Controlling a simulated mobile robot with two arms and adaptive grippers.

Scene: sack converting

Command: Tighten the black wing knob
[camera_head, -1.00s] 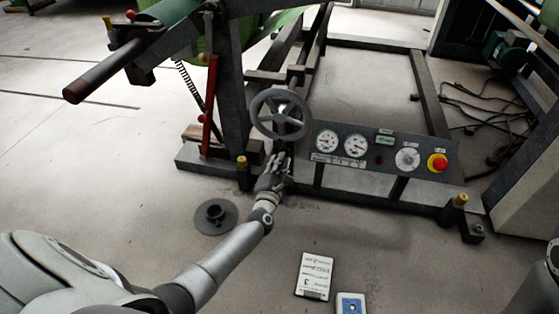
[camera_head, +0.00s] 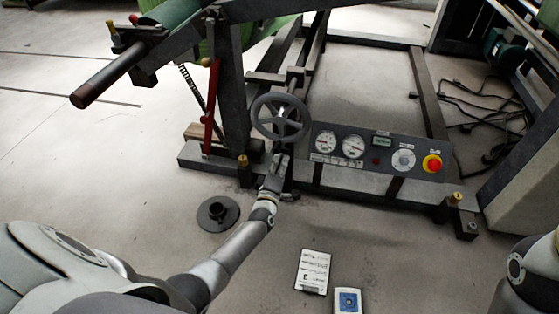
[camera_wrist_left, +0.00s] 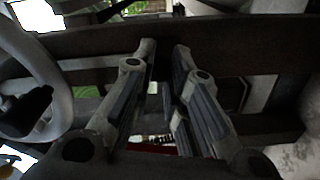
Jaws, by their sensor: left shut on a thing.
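My left gripper (camera_head: 281,160) is just below the grey handwheel (camera_head: 281,118) at the front of the machine frame. In the left wrist view its two fingers (camera_wrist_left: 164,52) point at a dark beam and stand a narrow gap apart. A dark piece between the fingertips, which I take for the black wing knob (camera_wrist_left: 162,64), is gripped there. It is mostly hidden by the fingers, and its wings cannot be made out. In the head view the gripper covers it. My right gripper is out of view.
The gauge panel (camera_head: 376,148) with a red stop button (camera_head: 432,163) is right of the handwheel. A red lever (camera_head: 212,108) stands left. A black round base (camera_head: 218,213), a printed card (camera_head: 313,271) and a blue-faced device (camera_head: 348,301) lie on the floor.

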